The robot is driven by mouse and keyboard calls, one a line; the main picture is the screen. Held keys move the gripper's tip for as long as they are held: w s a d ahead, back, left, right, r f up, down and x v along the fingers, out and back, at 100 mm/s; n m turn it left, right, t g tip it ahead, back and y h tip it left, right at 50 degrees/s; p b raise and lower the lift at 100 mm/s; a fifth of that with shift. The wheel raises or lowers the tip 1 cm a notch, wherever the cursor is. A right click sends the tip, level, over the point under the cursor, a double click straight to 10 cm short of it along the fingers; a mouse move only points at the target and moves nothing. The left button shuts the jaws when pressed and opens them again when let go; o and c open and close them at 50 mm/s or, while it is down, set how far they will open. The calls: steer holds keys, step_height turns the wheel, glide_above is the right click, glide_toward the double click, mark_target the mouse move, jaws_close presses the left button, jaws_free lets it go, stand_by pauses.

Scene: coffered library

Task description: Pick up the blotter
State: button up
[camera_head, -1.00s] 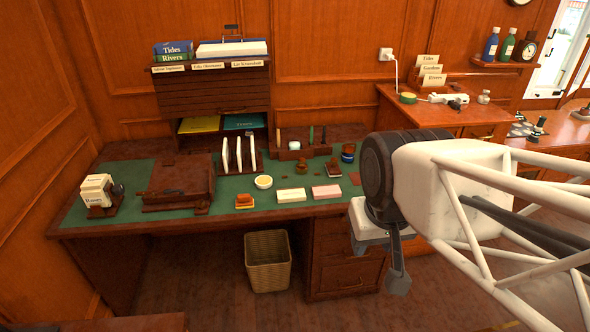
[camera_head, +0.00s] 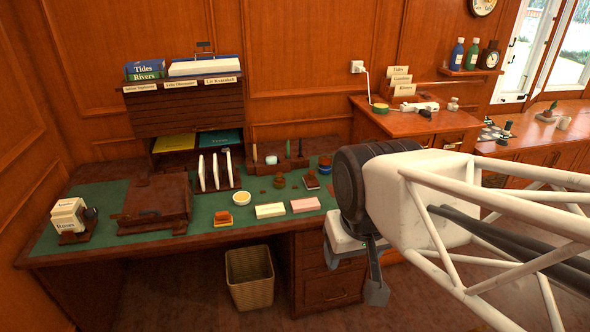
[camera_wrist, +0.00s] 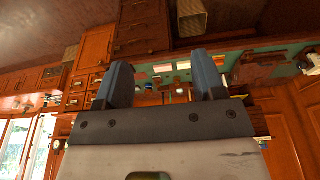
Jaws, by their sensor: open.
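I cannot tell for sure which object is the blotter. Small brown desk pieces stand on the green desk top: a round knobbed one (camera_head: 279,181), a dark block with a reddish top (camera_head: 311,180) and an orange-brown piece (camera_head: 223,218) near the front edge. My gripper (camera_head: 372,275) hangs in front of the desk's right end, apart from all of these. In the wrist view its two dark blue-grey fingers (camera_wrist: 162,72) are spread with nothing between them. The desk items look tiny and far off there.
A wastebasket (camera_head: 249,278) stands below. A side cabinet (camera_head: 415,122) and another desk (camera_head: 545,142) lie right.

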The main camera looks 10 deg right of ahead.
steer(key=shift+w, duration=0.1)
steer(key=w+d+r+m, duration=0.1)
steer(key=w+r+m, duration=0.1)
steer(key=w, duration=0.8)
steer(key=w+d+r+m, duration=0.1)
steer(key=w+r+m, duration=0.1)
steer(key=w, duration=0.7)
steer(key=m+g, duration=0.3)
steer(key=m, duration=0.8)
glide_above(311, 171)
steer(key=f, duration=2.7)
steer(key=shift+s+f, duration=0.2)
steer(key=shift+f, duration=0.15)
steer(key=shift+w+f+m, duration=0.2)
steer(key=shift+f+m, duration=0.1)
steer(key=shift+f, duration=0.05)
steer(key=shift+f, duration=1.3)
